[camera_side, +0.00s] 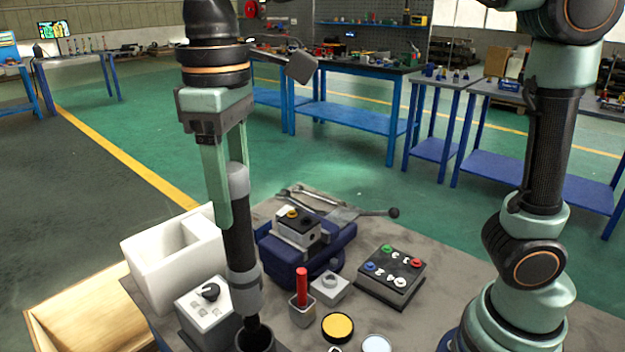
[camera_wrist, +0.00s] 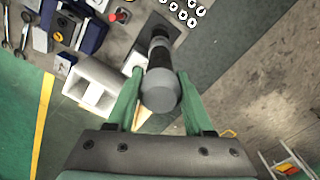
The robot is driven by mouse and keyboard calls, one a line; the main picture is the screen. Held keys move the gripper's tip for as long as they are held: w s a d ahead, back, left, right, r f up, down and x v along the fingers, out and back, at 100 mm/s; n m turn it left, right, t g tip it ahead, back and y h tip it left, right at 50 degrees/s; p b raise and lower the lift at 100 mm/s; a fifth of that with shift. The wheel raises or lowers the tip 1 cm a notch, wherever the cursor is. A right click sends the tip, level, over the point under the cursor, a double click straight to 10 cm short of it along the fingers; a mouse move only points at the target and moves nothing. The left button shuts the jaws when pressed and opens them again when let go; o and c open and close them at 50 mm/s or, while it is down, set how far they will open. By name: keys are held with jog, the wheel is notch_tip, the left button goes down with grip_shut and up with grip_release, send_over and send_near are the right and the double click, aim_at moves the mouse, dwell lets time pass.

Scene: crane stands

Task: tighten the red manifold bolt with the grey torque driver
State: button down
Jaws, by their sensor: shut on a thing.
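My gripper (camera_side: 228,205) is shut on the grey torque driver (camera_side: 238,235), a grey and black cylinder held nearly upright. In the wrist view the driver's grey end (camera_wrist: 160,92) sits between my green fingers (camera_wrist: 158,105). Its lower end is at the mouth of a black round holder (camera_side: 256,338) at the bottom edge; I cannot tell how far inside it is. A dark block (camera_side: 376,290) to the right carries coloured bolts, among them the red bolt (camera_side: 415,262). The driver is well left of and apart from that block.
A white open box (camera_side: 150,250) and a grey box with a black knob (camera_side: 207,300) stand left of the driver. A red stick (camera_side: 302,284) stands upright in a small block. A blue vise-like fixture (camera_side: 290,255) and wrenches (camera_side: 305,196) lie behind. A yellow disc (camera_side: 338,327) lies in front.

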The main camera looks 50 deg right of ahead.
aim_at(238, 161)
jog(key=shift+r, duration=0.1)
jog(key=shift+r, duration=2.8)
jog(key=shift+w+d+r, duration=0.1)
jog(key=shift+d, duration=0.15)
jog(key=shift+w+d, duration=0.2)
jog(key=shift+d, duration=0.4)
jog(key=s+d+m, duration=0.3)
jog(key=d+m, duration=0.5)
jog(key=d, duration=1.8)
jog(key=s+d+m, duration=0.4)
jog(key=s+d, duration=0.4)
jog(key=shift+w+d+f, duration=0.1)
jog(key=shift+f, duration=1.2)
jog(key=shift+w+d+f, duration=0.1)
jog(key=shift+f, duration=1.2)
